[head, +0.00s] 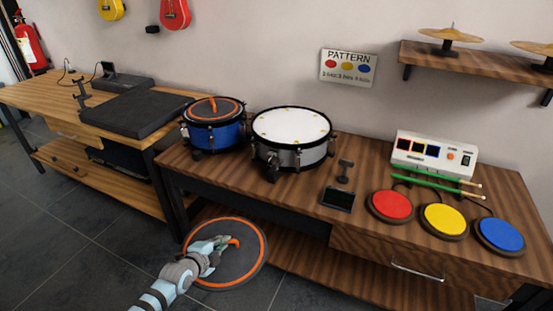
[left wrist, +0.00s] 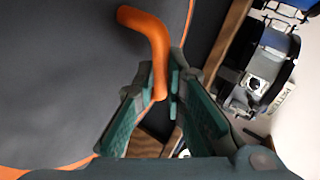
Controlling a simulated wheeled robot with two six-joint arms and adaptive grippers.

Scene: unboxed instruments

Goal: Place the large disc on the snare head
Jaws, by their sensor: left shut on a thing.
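The large disc (head: 250,262) is dark grey with an orange rim and an orange handle. My left gripper (head: 228,243) is shut on the orange handle (left wrist: 148,35), and the disc hangs in front of the table's left front. The disc's grey face (left wrist: 50,70) fills the left of the left wrist view. The snare (head: 292,138) is a silver drum with a bare white head (head: 290,125), on the table up and right of the disc. A blue drum (head: 215,132) beside it has a smaller grey disc with an orange rim (head: 213,109) on top. My right gripper is out of view.
The wooden table (head: 375,160) holds red (head: 391,205), yellow (head: 444,219) and blue (head: 500,235) pads, a white control box (head: 432,153), green sticks and a small dark screen (head: 338,199). A shelf (head: 470,62) with cymbals is on the wall. A workbench (head: 60,93) stands left.

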